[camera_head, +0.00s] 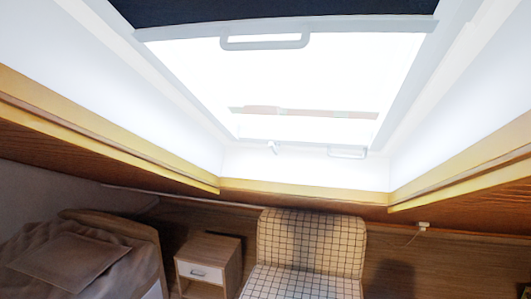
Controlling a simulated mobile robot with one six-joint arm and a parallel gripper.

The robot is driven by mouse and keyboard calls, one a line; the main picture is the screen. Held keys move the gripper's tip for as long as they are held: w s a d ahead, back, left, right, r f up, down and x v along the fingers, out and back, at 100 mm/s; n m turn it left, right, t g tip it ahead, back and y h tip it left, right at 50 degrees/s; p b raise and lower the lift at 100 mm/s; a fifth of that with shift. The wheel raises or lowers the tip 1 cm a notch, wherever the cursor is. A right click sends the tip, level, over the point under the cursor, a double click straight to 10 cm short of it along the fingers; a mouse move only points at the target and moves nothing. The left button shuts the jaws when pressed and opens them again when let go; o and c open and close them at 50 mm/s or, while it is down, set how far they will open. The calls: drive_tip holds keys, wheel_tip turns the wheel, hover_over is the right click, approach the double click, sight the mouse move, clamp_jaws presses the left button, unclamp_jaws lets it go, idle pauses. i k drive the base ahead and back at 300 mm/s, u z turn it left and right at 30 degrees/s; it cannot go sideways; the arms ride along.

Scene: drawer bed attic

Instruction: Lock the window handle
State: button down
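A bright skylight window (310,80) fills the upper middle of the head view, set in a sloped ceiling recess. At its lower edge is a small white lever-like handle (272,148), tilted; it is too small and washed out to tell its lock position. To its right on the same edge is a pale loop-shaped handle (347,153). My gripper is not in view.
A dark blind (270,10) covers the window's top. Below stand a checked chair (310,245), a wooden nightstand (208,262) and a bed (75,255) at left. Wooden trim (300,192) edges the recess. A small white fitting (423,226) is on the right wall.

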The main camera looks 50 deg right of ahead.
sight(275, 149)
drive_tip(key=u, duration=0.8)
drive_tip(key=k, duration=0.8)
drive_tip(key=z, duration=1.1)
drive_tip(key=i, duration=1)
drive_tip(key=u, duration=0.05)
